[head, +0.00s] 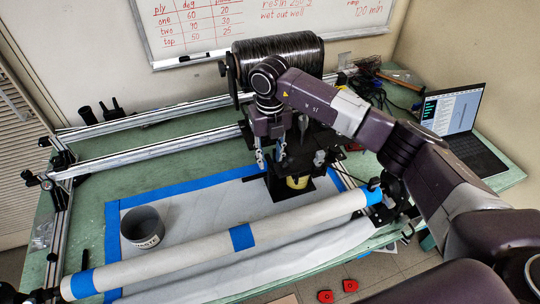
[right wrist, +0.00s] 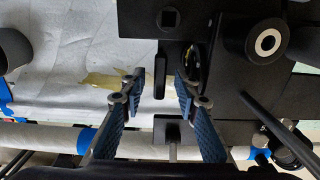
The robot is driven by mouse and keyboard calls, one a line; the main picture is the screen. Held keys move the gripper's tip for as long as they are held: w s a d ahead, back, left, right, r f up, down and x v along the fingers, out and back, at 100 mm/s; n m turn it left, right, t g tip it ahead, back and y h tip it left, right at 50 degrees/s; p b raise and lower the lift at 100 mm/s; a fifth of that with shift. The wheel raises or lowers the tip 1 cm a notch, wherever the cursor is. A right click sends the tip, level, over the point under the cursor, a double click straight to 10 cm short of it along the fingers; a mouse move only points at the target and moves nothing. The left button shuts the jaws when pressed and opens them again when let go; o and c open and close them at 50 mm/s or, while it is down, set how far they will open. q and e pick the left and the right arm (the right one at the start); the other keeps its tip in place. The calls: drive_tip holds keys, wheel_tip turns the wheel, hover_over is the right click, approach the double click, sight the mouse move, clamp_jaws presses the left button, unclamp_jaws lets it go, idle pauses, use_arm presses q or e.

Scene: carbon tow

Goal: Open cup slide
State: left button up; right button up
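The cup slide seems to be part of the black machine head (head: 300,158) at the middle of the table; I cannot tell how far open it is. A yellow cup-like part (head: 297,182) sits low on this head. My right gripper (head: 272,158) is open at the left side of the head, fingers pointing down. In the right wrist view the gripper (right wrist: 158,88) has its blue fingers apart, with a narrow black tab (right wrist: 161,70) showing between them. I cannot tell whether either finger touches the tab. My left gripper is out of view.
A black tow spool (head: 285,52) stands behind the head. A pale roller (head: 205,248) crosses the front. A grey pot (head: 142,228) stands on the white sheet (head: 195,208) at left. A laptop (head: 455,120) is at right. Metal rails (head: 150,150) span the left.

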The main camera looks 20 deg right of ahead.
clamp_jaws()
drive_tip(key=a+b, duration=0.6)
drive_tip(key=a, duration=1.2)
drive_tip(key=shift+s+a, duration=0.25)
drive_tip(key=shift+a, duration=0.05)
drive_tip(key=shift+r, duration=0.1)
unclamp_jaws()
